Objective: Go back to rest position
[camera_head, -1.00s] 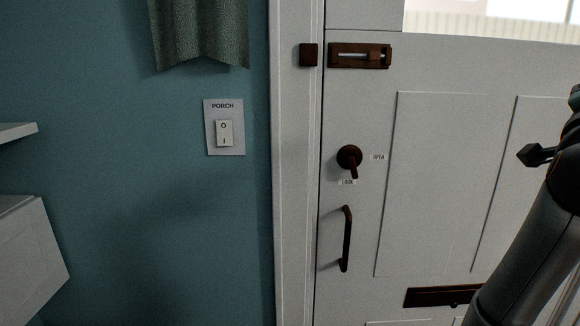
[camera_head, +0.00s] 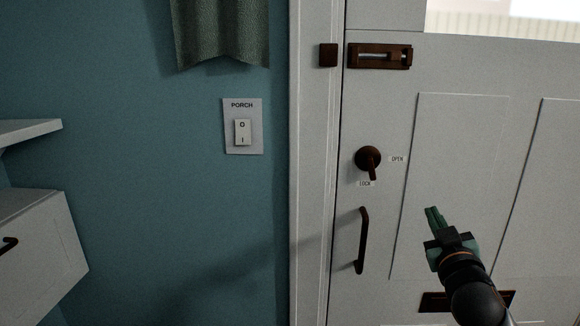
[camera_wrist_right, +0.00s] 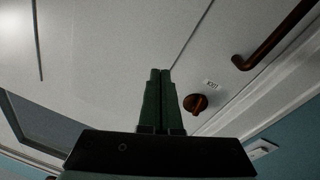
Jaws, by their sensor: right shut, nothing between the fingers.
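My right gripper (camera_head: 433,218) is in front of the white door (camera_head: 455,170), low and right of the lock knob. Its two green fingers are together with nothing between them, as the right wrist view (camera_wrist_right: 160,75) also shows. It appears apart from the door hardware. The dark red lock knob (camera_head: 368,160) points down toward the LOCK label. My left gripper is out of view.
The door has a slide bolt (camera_head: 380,56), a pull handle (camera_head: 362,240) and a letter slot (camera_head: 435,301). A PORCH switch (camera_head: 242,130) and green curtain (camera_head: 222,35) are on the blue wall. A shelf (camera_head: 30,131) and white cabinet (camera_head: 40,245) stand at left.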

